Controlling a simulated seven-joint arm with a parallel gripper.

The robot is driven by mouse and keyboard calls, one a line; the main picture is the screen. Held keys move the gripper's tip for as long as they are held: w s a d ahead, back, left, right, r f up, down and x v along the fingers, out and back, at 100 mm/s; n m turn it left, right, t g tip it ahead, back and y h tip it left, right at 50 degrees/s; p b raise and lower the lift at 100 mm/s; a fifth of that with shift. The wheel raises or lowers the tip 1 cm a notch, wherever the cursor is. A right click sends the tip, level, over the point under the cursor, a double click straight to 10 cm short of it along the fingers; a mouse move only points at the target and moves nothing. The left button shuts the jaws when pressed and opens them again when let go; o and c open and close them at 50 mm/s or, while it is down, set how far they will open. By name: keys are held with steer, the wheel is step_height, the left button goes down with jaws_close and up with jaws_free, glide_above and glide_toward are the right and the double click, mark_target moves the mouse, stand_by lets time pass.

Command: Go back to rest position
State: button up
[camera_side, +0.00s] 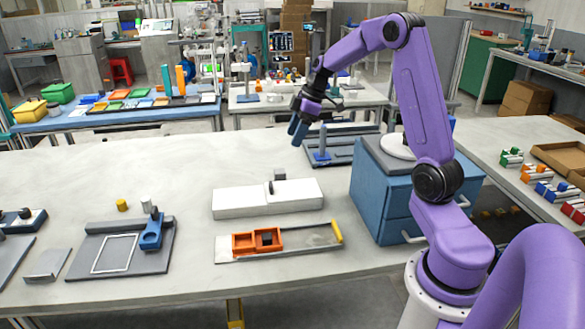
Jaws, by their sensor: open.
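My gripper (298,132) hangs above the far part of the work table (190,180), at the end of my purple arm. Its blue fingers point down and a little left. It is open and I see nothing held between the fingers. A blue post on a foot (322,150) stands on a grey plate (350,148) just right of and below the gripper. The fingers appear apart from the post. No film reel can be made out for sure.
A blue drawer cabinet (385,200) stands close right of the plate. A white block (268,198) and an orange-framed tray (280,242) lie in the middle. A grey board with a blue clamp (150,235) lies left.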

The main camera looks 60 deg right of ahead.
steer(key=s+a+r+n+g, duration=0.1)
steer(key=s+a, duration=0.4)
steer(key=a, duration=0.5)
steer(key=s+a+r+n+g, duration=0.1)
steer(key=s+a+g, duration=0.1)
steer(key=s+a, duration=0.65)
steer(key=s+a+f+h, duration=0.1)
steer(key=s+a, duration=0.2)
steer(key=s, duration=0.6)
steer(key=s+a+f+n+h, duration=0.1)
steer(key=s+a, duration=0.3)
steer(key=s, duration=0.6)
steer(key=shift+s+n+h, duration=0.15)
steer(key=shift+n+h, duration=0.15)
steer(key=shift+h, duration=0.1)
